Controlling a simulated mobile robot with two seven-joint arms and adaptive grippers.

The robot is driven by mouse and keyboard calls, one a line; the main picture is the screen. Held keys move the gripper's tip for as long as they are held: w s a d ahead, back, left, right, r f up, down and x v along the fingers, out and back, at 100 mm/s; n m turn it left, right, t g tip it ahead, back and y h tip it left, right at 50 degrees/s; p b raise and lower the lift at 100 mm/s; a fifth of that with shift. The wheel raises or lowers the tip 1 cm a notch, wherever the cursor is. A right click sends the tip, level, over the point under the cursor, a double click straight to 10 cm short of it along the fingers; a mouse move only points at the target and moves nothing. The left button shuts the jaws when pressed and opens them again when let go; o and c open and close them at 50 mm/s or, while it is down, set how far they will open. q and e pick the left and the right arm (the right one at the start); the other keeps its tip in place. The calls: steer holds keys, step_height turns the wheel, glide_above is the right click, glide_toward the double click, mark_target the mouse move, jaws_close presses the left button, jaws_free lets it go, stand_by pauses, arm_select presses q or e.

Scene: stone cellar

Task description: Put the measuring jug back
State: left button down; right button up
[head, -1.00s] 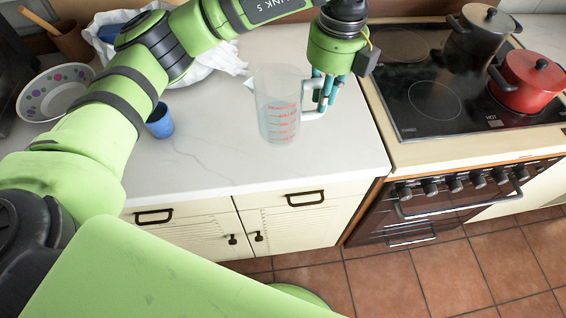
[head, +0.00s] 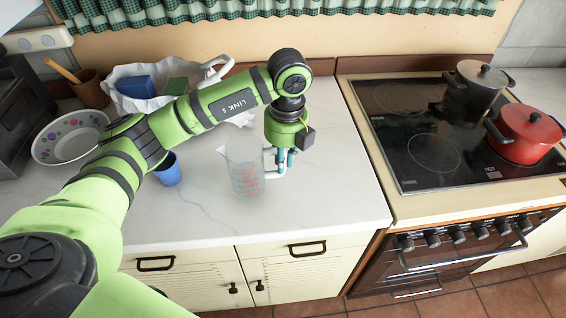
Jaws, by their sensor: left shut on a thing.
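The measuring jug (head: 243,170) is clear, with red markings and a white handle on its right side. It is upright over the white countertop, left of the stove. I cannot tell whether its base touches the counter. My left gripper (head: 281,160) points down at the jug's right side, with its teal fingers shut on the handle. The fingers partly cover the handle. My right gripper is not in view.
A blue cup (head: 167,170) stands left of the jug, partly behind my left arm. A dotted bowl (head: 68,138) and a white cloth-like basket (head: 135,103) are farther left. The cooktop (head: 420,150) with a red pot (head: 525,134) and a dark pot (head: 474,92) is at right.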

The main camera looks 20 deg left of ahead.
arm_select(q)
step_height(320, 180, down, 2)
steer(key=shift+f+p, duration=0.1)
steer(key=shift+p, duration=0.25)
steer(key=shift+f, duration=0.25)
steer(key=shift+f, duration=0.1)
steer(key=shift+f, duration=0.15)
steer(key=c, duration=1.2)
jaws_free()
